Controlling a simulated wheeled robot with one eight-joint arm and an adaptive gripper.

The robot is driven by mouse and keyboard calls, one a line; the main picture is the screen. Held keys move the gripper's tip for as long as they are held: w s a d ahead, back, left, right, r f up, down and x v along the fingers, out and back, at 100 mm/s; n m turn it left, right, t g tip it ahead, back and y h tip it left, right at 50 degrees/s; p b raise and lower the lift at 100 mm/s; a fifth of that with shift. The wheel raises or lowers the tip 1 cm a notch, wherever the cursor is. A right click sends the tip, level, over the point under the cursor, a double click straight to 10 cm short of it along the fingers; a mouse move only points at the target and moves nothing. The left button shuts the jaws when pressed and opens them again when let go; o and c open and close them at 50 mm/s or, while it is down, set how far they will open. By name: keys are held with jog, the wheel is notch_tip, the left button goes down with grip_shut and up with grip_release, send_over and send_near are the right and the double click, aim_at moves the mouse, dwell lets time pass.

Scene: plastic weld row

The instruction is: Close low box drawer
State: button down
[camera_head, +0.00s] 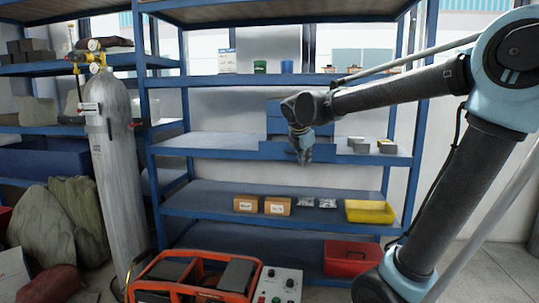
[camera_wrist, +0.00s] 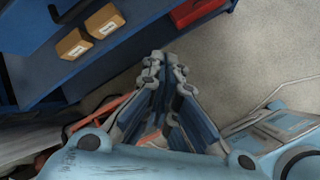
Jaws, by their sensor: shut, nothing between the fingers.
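A blue drawer box (camera_head: 274,116) stands on the middle shelf in the head view, partly hidden behind my arm. Its low drawer (camera_head: 270,151) sticks out forward over the shelf's front edge. My gripper (camera_head: 304,160) hangs pointing down in front of this drawer, covering part of its front. I cannot tell whether they touch. In the wrist view my gripper (camera_wrist: 162,60) is shut and empty, its fingertips together. A blue surface at the top left of that view (camera_wrist: 22,22) seems to be part of the drawer.
The shelf below holds two cardboard boxes (camera_head: 277,206), silver packets and a yellow bin (camera_head: 369,212). A red bin (camera_head: 350,257) is on the lowest shelf. A grey gas cylinder (camera_head: 115,165) stands at left. An orange-framed machine (camera_head: 195,275) sits in front. Floor is clear at right.

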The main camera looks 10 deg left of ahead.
jog(key=w+a+r+n+t+y, duration=0.1)
jog(key=w+a+r+n, duration=0.15)
jog(key=a+n, duration=0.4)
jog(key=w+a+r+n+t, duration=0.1)
jog(key=w+a+r+n, duration=0.15)
jog(key=a, duration=0.75)
send_near(271, 157)
notch_tip(271, 157, down, 3)
jog(key=shift+w+d+f, duration=0.1)
jog(key=shift+w+f, duration=0.1)
jog(key=shift+w, duration=1.45)
jog(key=w, duration=1.8)
jog(key=shift+w+d, duration=0.2)
jog(key=shift+d, duration=0.1)
jog(key=shift+w+r, duration=0.15)
jog(key=shift+w, duration=0.4)
